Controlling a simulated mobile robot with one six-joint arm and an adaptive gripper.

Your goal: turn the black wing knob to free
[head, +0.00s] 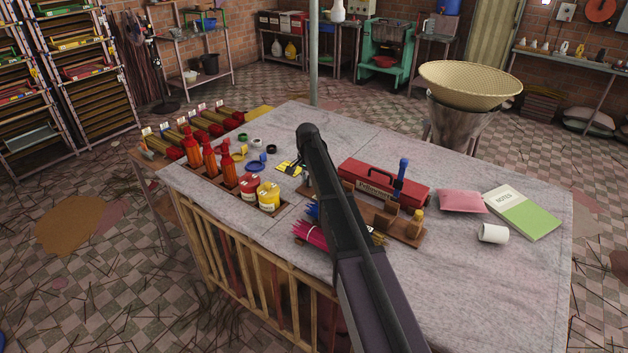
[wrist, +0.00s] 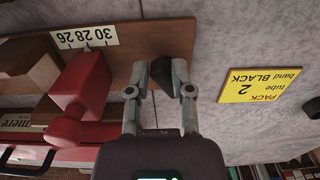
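In the wrist view the black wing knob (wrist: 161,74) sits at the edge of a brown wooden board (wrist: 165,42). My gripper (wrist: 161,72) has one fingertip on each side of the knob. The fingers lean inward and the knob fills the space between their tips, so they look shut on it. The contact on the left side is hard to see. A white scale strip marked 30, 28, 26 (wrist: 85,37) and a red block (wrist: 84,86) are on the board. In the head view my arm hides both gripper and knob.
A yellow card (wrist: 259,85) lies beside the board. The red case (head: 385,185) stands along the board. Pink sticks (head: 311,233), red bottles (head: 209,160), yellow jar (head: 268,196), white cup (head: 493,233) and notebook (head: 522,211) share the table. The table's front right is clear.

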